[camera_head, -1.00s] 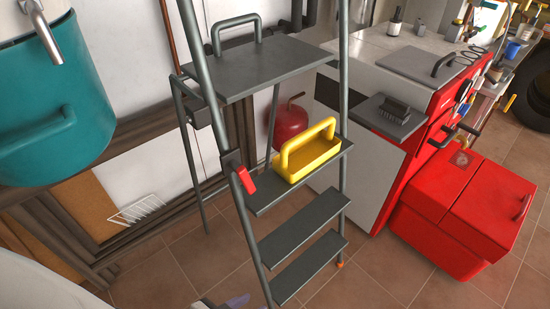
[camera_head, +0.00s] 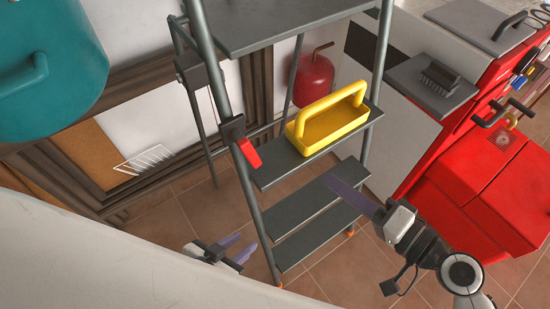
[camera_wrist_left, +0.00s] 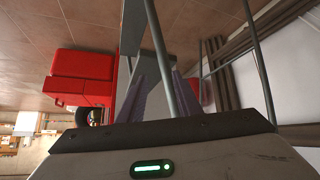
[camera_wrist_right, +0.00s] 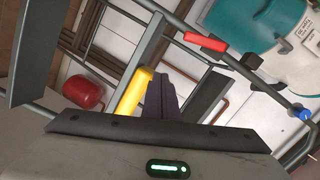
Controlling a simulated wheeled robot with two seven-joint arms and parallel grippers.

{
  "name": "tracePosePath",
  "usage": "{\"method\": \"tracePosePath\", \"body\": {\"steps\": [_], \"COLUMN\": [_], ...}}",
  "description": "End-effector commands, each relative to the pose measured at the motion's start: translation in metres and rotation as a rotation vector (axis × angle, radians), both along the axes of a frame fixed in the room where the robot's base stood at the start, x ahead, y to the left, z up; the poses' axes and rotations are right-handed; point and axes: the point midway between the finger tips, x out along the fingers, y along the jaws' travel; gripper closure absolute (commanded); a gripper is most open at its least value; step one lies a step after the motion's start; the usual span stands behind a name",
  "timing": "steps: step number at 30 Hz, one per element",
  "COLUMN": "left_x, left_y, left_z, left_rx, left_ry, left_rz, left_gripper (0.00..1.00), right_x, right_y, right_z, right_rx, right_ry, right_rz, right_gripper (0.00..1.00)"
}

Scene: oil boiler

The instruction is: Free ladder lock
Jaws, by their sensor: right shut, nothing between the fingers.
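The grey stepladder (camera_head: 316,201) stands upright in the middle of the head view. Its lock is a red lever (camera_head: 249,152) on a dark bracket on the left rail; the lever also shows in the right wrist view (camera_wrist_right: 205,42). My left gripper (camera_head: 236,248) is low, left of the ladder's lowest step and below the lever, its fingers apart. In the left wrist view a rail appears between the fingers (camera_wrist_left: 157,88), but contact cannot be told. My right gripper (camera_head: 350,192) is shut and empty in front of the steps, right of and below the lever.
A yellow open carrier (camera_head: 330,127) sits on the step beside the lever. A red tank (camera_head: 313,80) is behind the ladder. A red chest (camera_head: 480,205) and machine stand at right, a teal bucket (camera_head: 50,70) at upper left. A pale surface fills the lower left.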

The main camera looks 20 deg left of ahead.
Motion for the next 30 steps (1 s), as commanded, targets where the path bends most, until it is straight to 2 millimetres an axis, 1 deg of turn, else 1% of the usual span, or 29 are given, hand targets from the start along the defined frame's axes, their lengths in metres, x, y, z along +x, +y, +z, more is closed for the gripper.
{"method": "tracePosePath", "body": {"steps": [1, 3, 6, 9, 11, 14, 19, 24, 27, 30], "left_x": [0.001, 0.001, 0.001, 0.001, 0.001, 0.001, 0.002, 0.000, 0.000, 0.001], "left_y": [-0.001, -0.002, -0.002, -0.002, -0.002, -0.001, 0.003, 0.008, 0.009, 0.009], "left_z": [-0.001, -0.001, -0.002, 0.001, 0.003, 0.008, 0.014, 0.012, 0.016, 0.019], "left_rx": [-0.001, -0.001, -0.001, -0.001, -0.002, -0.003, -0.002, 0.004, 0.003, 0.002], "left_ry": [-0.003, -0.003, 0.000, 0.000, -0.001, -0.003, -0.007, 0.004, 0.004, 0.000], "left_rz": [-0.002, -0.002, -0.002, -0.001, -0.001, 0.002, 0.011, 0.018, 0.020, 0.021], "left_gripper": [0.69, 0.69, 0.69, 0.69, 0.69, 0.69, 0.69, 0.69, 0.69, 0.69], "right_x": [0.001, -0.001, -0.003, 0.000, 0.003, 0.010, 0.026, 0.039, 0.023, 0.014], "right_y": [0.005, 0.010, 0.015, 0.022, 0.029, 0.045, 0.079, 0.110, 0.118, 0.124], "right_z": [0.015, 0.031, 0.045, 0.051, 0.052, 0.052, 0.049, 0.046, 0.040, 0.037], "right_rx": [0.052, 0.112, 0.160, 0.178, 0.182, 0.181, 0.182, 0.179, 0.177, 0.177], "right_ry": [0.007, 0.023, 0.038, 0.043, 0.044, 0.043, 0.044, 0.044, 0.048, 0.046], "right_rz": [0.031, 0.066, 0.095, 0.103, 0.103, 0.103, 0.101, 0.103, 0.101, 0.101], "right_gripper": [1.00, 1.00, 1.00, 1.00, 1.00, 1.00, 1.00, 1.00, 1.00, 1.00]}}
